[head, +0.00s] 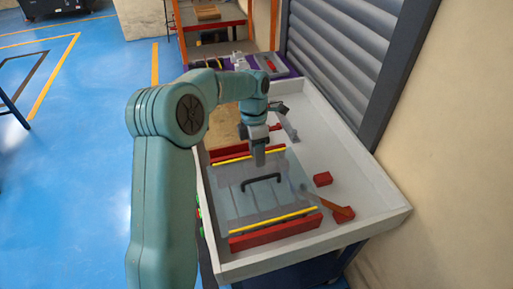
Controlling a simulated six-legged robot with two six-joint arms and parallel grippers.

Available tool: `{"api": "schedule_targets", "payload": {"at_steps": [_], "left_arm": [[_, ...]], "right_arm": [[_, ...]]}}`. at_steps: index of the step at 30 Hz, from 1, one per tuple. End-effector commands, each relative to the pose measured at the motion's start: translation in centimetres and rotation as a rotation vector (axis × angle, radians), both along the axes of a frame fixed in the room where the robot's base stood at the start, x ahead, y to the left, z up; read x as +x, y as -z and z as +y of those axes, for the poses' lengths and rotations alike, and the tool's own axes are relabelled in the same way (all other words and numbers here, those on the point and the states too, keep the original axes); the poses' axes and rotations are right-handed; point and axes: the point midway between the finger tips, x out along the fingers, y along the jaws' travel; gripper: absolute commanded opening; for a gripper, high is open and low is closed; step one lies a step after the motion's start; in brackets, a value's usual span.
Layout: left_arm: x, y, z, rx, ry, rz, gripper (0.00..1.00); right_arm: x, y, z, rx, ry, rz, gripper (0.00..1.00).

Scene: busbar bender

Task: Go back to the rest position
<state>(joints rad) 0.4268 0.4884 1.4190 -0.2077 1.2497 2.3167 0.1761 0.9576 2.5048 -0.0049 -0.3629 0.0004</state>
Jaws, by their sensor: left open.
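My left arm comes in from the lower left, and its left gripper (277,151) hangs over the far part of the white tray-like bench. Its jaws look open and I see nothing between them. Below and nearer is a clear guard panel (236,198) with a black handle (261,180). The gripper is apart from the handle, a little beyond it in the picture. My right gripper is not in view. The rest position itself is not marked by anything I can see.
The bench's raised white rim (313,253) surrounds the work area. Red bars (275,233) with yellow edges flank the panel. A red block (322,179) and an orange-brown strip (327,203) lie to the right. A grey shutter (345,60) stands close behind. Blue floor (70,190) is open at left.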

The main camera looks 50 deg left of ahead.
Motion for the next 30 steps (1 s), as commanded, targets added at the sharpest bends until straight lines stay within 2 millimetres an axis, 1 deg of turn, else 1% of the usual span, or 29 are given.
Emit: {"api": "schedule_targets", "payload": {"at_steps": [1, 3, 7, 30], "left_arm": [[0.1, -0.8, 0.2, 0.001, 0.0, -0.003, 0.45], [0.2, -1.6, 0.3, 0.0, 0.0, -0.001, 0.45], [0.2, -2.4, 0.4, 0.0, -0.001, 0.0, 0.45], [0.1, -2.5, 0.5, 0.0, -0.001, 0.0, 0.45]], "right_arm": [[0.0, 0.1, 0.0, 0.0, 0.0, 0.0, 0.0], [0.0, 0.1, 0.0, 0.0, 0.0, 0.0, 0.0], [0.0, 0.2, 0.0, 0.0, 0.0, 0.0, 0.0], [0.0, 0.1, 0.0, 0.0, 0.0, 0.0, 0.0]]}}
